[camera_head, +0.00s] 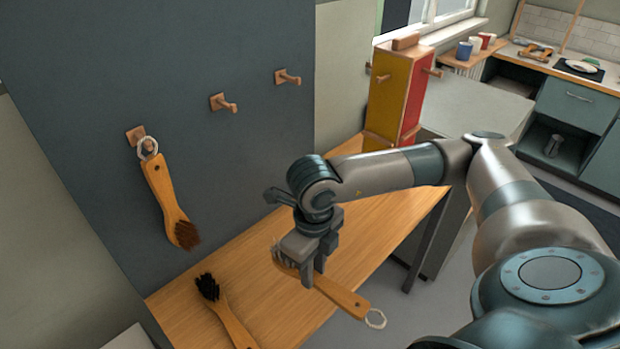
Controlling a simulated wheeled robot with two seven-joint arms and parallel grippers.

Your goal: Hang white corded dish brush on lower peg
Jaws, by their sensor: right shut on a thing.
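The white corded dish brush (342,296) has a wooden handle, pale bristles at its left end and a white cord loop (375,319) at its right end. My right gripper (314,278) is shut on it near the bristle end and holds it over the bench's front edge, with the loop end out past the edge. Three wooden pegs stick out of the dark wall panel: a left peg (151,145), a middle peg (223,104) and a right peg (288,78). The middle and right pegs are bare. My left gripper is out of view.
A brown-bristled brush (166,196) hangs by a white cord from the left peg. A black-bristled brush (228,315) lies on the wooden bench (225,272). A yellow and red box (397,95) with side pegs stands at the bench's far end.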

